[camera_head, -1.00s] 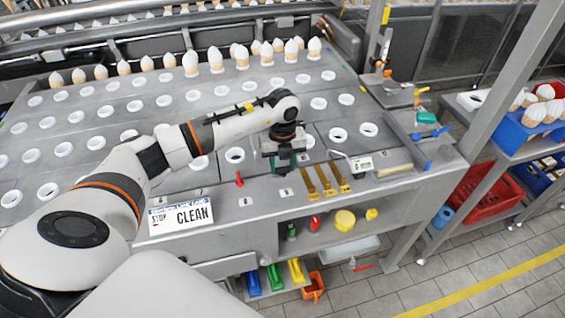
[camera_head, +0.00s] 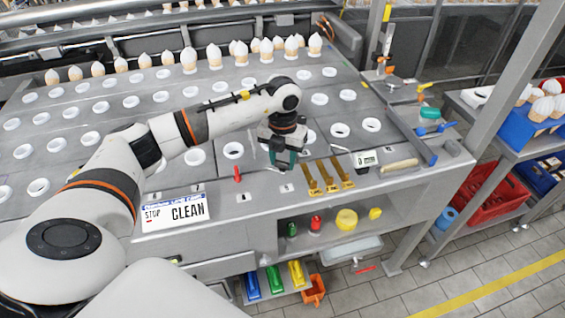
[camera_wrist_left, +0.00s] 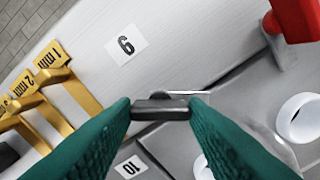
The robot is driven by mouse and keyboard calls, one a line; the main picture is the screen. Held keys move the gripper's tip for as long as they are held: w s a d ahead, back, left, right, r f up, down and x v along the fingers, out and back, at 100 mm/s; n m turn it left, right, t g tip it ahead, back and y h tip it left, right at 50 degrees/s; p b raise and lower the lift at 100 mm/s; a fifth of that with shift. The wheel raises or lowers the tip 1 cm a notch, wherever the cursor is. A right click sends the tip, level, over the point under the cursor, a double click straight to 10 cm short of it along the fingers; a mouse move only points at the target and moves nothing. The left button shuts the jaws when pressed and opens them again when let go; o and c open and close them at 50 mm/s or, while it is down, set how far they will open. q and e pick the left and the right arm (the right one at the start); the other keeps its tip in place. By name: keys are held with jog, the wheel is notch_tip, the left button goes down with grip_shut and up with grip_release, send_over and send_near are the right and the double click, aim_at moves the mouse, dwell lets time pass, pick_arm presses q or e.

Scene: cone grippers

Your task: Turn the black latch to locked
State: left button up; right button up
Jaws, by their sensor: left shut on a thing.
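The black latch (camera_wrist_left: 160,108) shows in the left wrist view as a short dark bar between my fingertips, over the grey metal worktop. My left gripper (camera_wrist_left: 160,110) has green ribbed fingers and is shut on the latch. In the head view my left gripper (camera_head: 283,162) is low at the front of the machine table, left of the gold gauges, and hides the latch there. A label reading 6 or 9 (camera_wrist_left: 126,45) and a label 10 (camera_wrist_left: 130,167) lie on either side of the latch. My right gripper is in neither view.
Gold gauges (camera_head: 328,177) stand just right of the gripper. A red upright piece (camera_head: 237,174) stands to its left. A CLEAN sign (camera_head: 175,212) lies further left. White rings (camera_head: 234,150) dot the table. A digital meter (camera_head: 367,158) sits at right.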

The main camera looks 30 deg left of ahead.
aim_at(282, 162)
pick_arm(q)
jog(key=m+b, duration=0.3)
jog(key=m, duration=0.2)
jog(key=shift+m, duration=0.3)
jog(key=shift+r+m+b, duration=0.1)
jog(key=shift+m+b, duration=1.15)
jog(key=shift+m, duration=1.05)
jog(key=o, duration=1)
notch_tip(282, 162, up, 12)
jog(key=shift+b, duration=0.8)
